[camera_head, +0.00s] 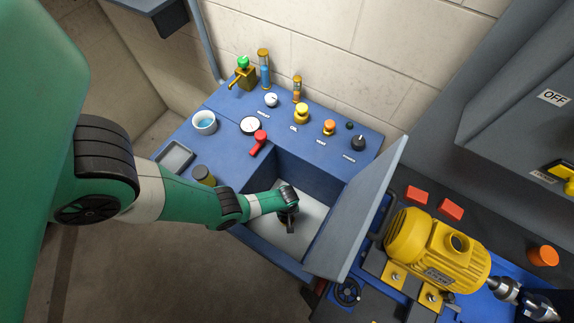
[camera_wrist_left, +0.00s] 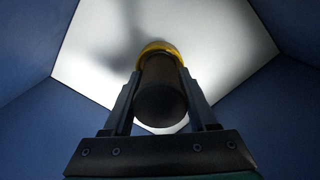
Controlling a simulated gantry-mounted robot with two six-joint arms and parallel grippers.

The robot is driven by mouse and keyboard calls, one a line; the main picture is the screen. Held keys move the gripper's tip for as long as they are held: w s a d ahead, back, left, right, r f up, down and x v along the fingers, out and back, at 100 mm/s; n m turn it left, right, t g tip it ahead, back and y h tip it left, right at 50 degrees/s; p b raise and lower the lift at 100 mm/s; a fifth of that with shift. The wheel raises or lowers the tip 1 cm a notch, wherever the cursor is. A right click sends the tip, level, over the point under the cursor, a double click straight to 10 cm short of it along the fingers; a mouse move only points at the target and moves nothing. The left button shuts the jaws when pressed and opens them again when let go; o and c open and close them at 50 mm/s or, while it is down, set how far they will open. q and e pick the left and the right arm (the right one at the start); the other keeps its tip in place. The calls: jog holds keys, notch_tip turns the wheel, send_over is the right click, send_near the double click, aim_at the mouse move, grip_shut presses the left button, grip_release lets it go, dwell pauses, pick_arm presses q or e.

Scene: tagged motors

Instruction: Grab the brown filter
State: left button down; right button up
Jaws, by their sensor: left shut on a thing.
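My left gripper (camera_head: 289,216) reaches down into the open compartment of the blue cabinet. In the left wrist view, its two fingers (camera_wrist_left: 162,78) are closed around a dark cylinder (camera_wrist_left: 160,100) with a yellow band at its far end. The cylinder is above the compartment's pale floor (camera_wrist_left: 100,45); I cannot tell whether it touches it. Its colour is too dark to confirm as brown, so I cannot be sure that it is the brown filter. My right gripper is out of view.
The compartment's grey lid (camera_head: 368,210) stands open on the right. A red lever (camera_head: 259,141), a gauge (camera_head: 250,125) and several knobs are on the blue top (camera_head: 222,145). A yellow motor (camera_head: 437,248) sits to the right. Blue walls (camera_wrist_left: 30,105) closely surround the gripper.

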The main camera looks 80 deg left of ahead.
pick_arm(q)
notch_tip(320, 180, up, 10)
jog(key=p, duration=1)
jog(key=shift+r, duration=0.1)
